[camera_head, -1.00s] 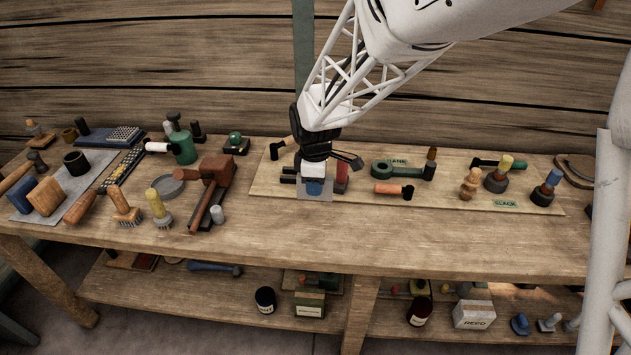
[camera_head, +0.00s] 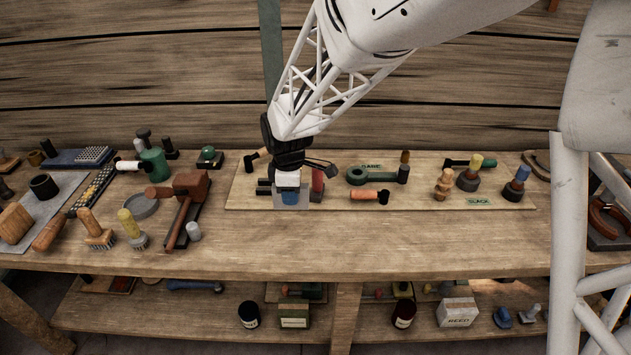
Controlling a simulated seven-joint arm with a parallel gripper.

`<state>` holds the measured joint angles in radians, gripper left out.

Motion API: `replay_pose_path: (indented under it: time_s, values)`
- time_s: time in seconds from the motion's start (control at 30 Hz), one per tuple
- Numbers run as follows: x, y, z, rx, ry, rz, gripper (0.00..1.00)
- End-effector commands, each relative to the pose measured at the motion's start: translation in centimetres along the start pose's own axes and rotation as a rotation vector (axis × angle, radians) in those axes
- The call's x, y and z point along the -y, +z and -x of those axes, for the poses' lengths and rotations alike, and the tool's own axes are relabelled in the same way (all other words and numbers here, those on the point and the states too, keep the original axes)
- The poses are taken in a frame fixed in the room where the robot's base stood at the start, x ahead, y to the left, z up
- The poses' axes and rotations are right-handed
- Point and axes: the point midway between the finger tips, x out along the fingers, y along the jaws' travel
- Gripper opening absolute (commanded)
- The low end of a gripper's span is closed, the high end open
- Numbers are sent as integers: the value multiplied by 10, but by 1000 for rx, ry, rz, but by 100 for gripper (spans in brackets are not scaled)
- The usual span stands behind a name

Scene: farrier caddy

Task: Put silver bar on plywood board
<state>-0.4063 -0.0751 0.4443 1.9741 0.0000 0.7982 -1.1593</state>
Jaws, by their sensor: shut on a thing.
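The plywood board (camera_head: 430,200) lies flat on the bench top, a long pale panel right of centre with tools on it. My gripper (camera_head: 289,184) points down over the front of its left part. It is shut on a light grey, squared piece, which I take as the silver bar (camera_head: 304,194). A blue patch shows in front of this piece. The bar's lower edge is close to the board's front edge. I cannot tell whether it touches the board. My fingers hide part of it.
On the board, a red upright piece (camera_head: 317,184) and black pieces (camera_head: 264,187) stand close beside my gripper. An orange-handled tool (camera_head: 368,196) lies to the right. A brown hammer-like tool (camera_head: 185,205) and a small silver cylinder (camera_head: 194,231) are to the left.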

Motion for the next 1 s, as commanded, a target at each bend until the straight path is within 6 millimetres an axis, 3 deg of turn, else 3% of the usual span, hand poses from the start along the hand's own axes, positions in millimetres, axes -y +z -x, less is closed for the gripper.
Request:
replay_pose_path:
  time_s: [0.73,1.0]
  values:
    - [-2,0,0,0,0,-1,0]
    - [-30,-3,7,-1,2,-10,0]
